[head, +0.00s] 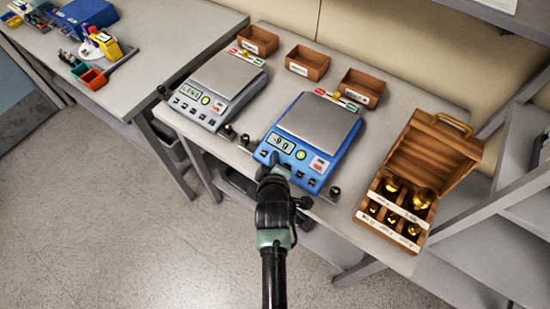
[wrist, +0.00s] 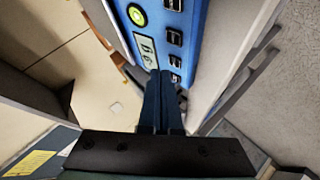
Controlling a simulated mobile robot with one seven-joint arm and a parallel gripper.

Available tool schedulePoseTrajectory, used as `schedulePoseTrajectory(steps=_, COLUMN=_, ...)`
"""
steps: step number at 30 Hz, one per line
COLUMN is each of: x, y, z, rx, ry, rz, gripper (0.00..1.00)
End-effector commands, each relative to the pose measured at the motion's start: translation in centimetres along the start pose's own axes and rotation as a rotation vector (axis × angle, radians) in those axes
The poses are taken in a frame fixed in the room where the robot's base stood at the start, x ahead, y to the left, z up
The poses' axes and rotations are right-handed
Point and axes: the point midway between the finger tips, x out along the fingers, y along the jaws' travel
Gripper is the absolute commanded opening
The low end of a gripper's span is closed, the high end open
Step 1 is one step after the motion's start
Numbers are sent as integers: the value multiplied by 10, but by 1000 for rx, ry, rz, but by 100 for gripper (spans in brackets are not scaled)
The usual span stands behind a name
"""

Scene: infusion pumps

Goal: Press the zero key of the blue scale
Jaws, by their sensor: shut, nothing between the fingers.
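The blue scale (head: 326,148) stands on the table with a grey weighing plate (head: 318,121). Its front panel has a lit display (head: 281,143), a round yellow-green button (head: 300,155) and a row of small black keys along the front edge. The panel also shows in the wrist view (wrist: 188,50), with the display (wrist: 146,46) and several black keys (wrist: 174,37). Key labels are too small to read. My gripper (head: 273,161) is shut and empty at the panel's front left. In the wrist view its fingertips (wrist: 161,74) overlap the lowest visible key; I cannot tell whether they touch it.
A grey scale (head: 217,85) stands to the left. A wooden box of brass weights (head: 436,150) stands open to the right. Several small wooden trays (head: 306,62) line the back. Small dark knobs (head: 335,192) stand near the front edge. The blue scale's weighing plate is empty.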

Motion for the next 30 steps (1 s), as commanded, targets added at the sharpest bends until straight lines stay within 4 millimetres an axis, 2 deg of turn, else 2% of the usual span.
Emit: schedulePoseTrajectory(steps=30, x=7, y=-5, z=5, rx=0, ry=0, rz=0, gripper=0)
